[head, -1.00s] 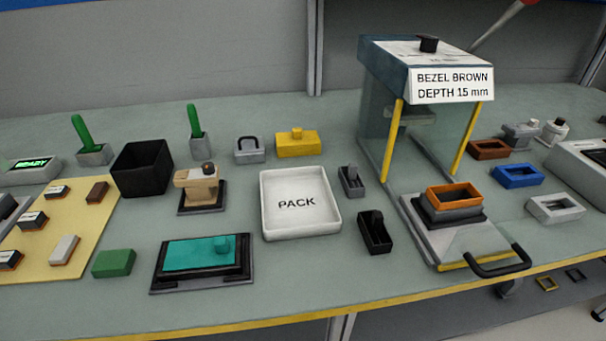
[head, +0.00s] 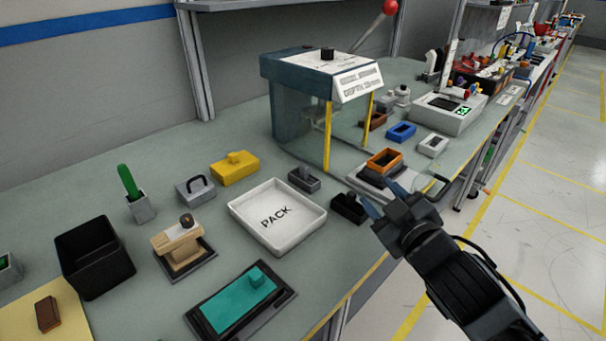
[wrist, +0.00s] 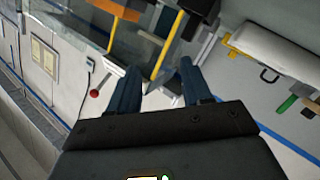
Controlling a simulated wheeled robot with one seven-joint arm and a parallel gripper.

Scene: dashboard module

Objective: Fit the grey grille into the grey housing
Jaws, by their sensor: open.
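A light grey rectangular frame (head: 432,145) lies on the bench at the right, beside a blue one; it may be the grille, but I cannot tell for certain. A grey block (head: 376,172), perhaps the housing, sits on the sliding tray at the front of the press with an orange-brown frame (head: 385,160) on top. My gripper (head: 384,199) is open and empty in front of the bench edge, near the black holder and the tray. It also shows in the wrist view (wrist: 158,80), its two fingers apart with nothing between them.
The press (head: 320,95) has clear sides, yellow posts and a red-knobbed lever. A blue frame (head: 401,132) lies behind the grey one. A white PACK tray (head: 277,216), black holder (head: 348,208) and small grey holder (head: 304,179) stand left of my gripper. Open floor lies right.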

